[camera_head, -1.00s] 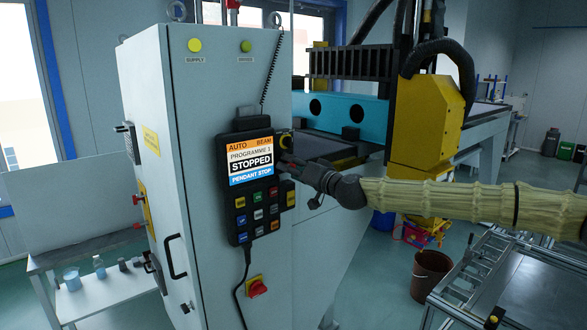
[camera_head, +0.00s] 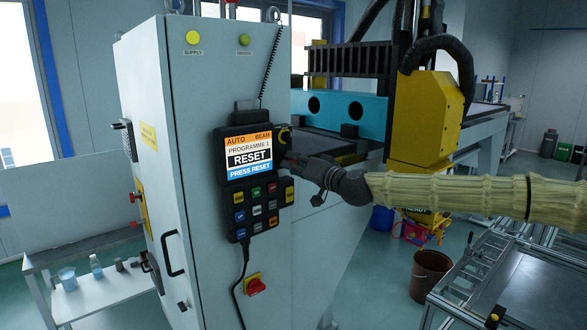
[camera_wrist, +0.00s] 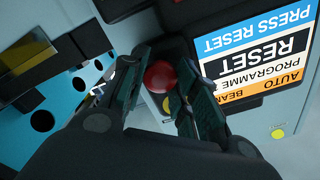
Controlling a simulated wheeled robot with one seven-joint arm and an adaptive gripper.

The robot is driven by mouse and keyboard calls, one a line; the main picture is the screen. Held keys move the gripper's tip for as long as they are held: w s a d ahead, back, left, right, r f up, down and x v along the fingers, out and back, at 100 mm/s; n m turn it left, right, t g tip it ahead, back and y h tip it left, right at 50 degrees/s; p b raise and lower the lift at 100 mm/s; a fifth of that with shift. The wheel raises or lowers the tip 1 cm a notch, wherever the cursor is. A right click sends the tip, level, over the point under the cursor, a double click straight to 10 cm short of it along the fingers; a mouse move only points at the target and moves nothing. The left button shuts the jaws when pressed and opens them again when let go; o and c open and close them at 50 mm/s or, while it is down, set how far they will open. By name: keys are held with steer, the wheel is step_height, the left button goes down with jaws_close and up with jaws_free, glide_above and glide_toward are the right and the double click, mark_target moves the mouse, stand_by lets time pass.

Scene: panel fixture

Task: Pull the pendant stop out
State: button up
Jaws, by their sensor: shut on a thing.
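The pendant (camera_head: 254,185) hangs on the side of the grey cabinet, with a lit screen above several coloured keys. Its screen (camera_head: 250,153) reads RESET and PRESS RESET. The pendant stop is a red round button beside the screen; it shows in the wrist view (camera_wrist: 160,77) between my fingers, with a yellow part below it. My gripper (camera_head: 290,160) reaches in from the right and is shut on the stop. In the head view the stop is mostly hidden by my gripper. In the wrist view my gripper (camera_wrist: 158,92) has one dark finger on each side of it.
The grey cabinet (camera_head: 210,90) carries a red rotary switch (camera_head: 254,286) below the pendant and a black cable. A yellow machine head (camera_head: 422,110) stands behind my arm. A metal frame table (camera_head: 510,290) is at the lower right.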

steer(key=shift+f, duration=0.1)
steer(key=o, duration=1)
steer(key=shift+d, duration=0.1)
steer(key=shift+o, duration=0.8)
steer(key=shift+s+d, duration=0.2)
steer(key=shift+w+a, duration=0.1)
steer(key=shift+a, duration=0.05)
steer(key=v, duration=1.2)
